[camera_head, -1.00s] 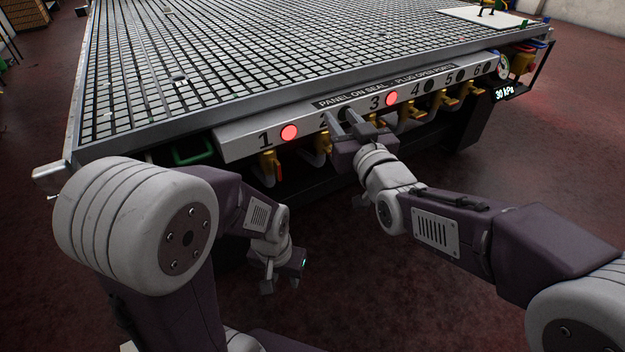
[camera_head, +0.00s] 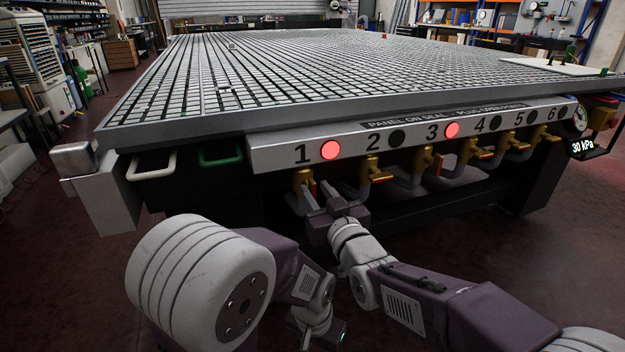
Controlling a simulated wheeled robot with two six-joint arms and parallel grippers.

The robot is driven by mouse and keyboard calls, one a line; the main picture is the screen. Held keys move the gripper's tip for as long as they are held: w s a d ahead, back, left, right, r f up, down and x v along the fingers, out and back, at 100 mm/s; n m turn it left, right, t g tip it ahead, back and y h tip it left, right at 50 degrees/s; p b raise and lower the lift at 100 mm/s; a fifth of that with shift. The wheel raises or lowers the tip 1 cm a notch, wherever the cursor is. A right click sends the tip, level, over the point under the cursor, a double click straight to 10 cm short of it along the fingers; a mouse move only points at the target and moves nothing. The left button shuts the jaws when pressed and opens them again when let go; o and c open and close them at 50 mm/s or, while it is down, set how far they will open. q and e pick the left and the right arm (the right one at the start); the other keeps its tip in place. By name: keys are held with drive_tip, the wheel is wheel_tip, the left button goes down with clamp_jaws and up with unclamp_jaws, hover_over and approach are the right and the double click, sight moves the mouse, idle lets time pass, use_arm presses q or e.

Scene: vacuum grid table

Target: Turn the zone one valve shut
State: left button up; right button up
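The zone one valve (camera_head: 302,180) is a yellow fitting with a reddish part, on a pale pipe under the number 1 on the panel (camera_head: 275,158). The lamp (camera_head: 330,150) beside that number is lit red. My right gripper (camera_head: 319,189) is open, with its two fingers pointing up just below and to the right of this valve. The fingers partly overlap the valve's pipe, and I cannot tell whether they touch it. My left gripper (camera_head: 318,338) hangs low at the bottom edge, away from the valves, its fingers mostly cut off.
More yellow valves, such as the zone two valve (camera_head: 373,171), stand in a row to the right. The display (camera_head: 582,147) reads 30 kPa. White (camera_head: 152,166) and green (camera_head: 220,158) handles sit left of the panel.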

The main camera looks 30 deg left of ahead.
sight(314, 188)
drive_tip(key=shift+p+x, duration=0.4)
drive_tip(key=shift+x, duration=0.85)
drive_tip(key=shift+w+a, duration=0.2)
clamp_jaws()
use_arm(q)
drive_tip(key=shift+r, duration=0.75)
